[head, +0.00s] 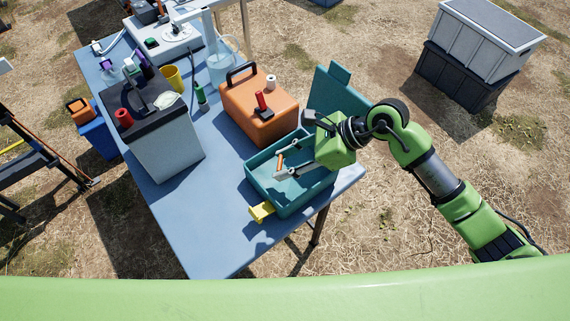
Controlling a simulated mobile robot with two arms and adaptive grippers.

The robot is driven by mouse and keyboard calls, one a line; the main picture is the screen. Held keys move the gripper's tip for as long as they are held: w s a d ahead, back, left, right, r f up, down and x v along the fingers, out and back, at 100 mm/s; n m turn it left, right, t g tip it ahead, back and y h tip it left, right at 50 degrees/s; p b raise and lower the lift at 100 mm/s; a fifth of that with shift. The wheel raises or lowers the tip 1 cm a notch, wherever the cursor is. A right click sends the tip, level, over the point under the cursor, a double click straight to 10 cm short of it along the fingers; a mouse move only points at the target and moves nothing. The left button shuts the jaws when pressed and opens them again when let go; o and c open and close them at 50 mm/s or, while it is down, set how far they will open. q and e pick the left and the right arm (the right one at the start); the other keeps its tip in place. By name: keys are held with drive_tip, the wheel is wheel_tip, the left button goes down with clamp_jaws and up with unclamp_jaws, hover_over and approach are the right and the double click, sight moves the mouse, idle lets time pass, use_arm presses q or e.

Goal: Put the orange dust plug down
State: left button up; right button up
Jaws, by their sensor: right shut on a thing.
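My right gripper (281,161) reaches in from the right, over the open teal box (262,187) on the blue table. Its grey fingers are inside the box's outline and shut on a small orange piece (280,159), which looks like the orange dust plug. The plug is small and partly hidden by the fingers. I cannot tell whether it touches the box floor. My left gripper is not in view.
The teal box's lid (334,92) stands open behind my right gripper. An orange case (257,113) stands just behind the box. A grey box with a dark top (165,149) is to the left. The blue table's (205,225) front left part is clear.

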drive_tip(key=f, duration=0.2)
drive_tip(key=w+f+p, duration=0.1)
drive_tip(key=shift+w+a+f, duration=0.1)
drive_tip(key=shift+a+f, duration=0.05)
drive_tip(key=shift+f, duration=0.55)
drive_tip(key=shift+f+b, duration=0.6)
drive_tip(key=shift+f, duration=0.05)
drive_tip(key=o, duration=1)
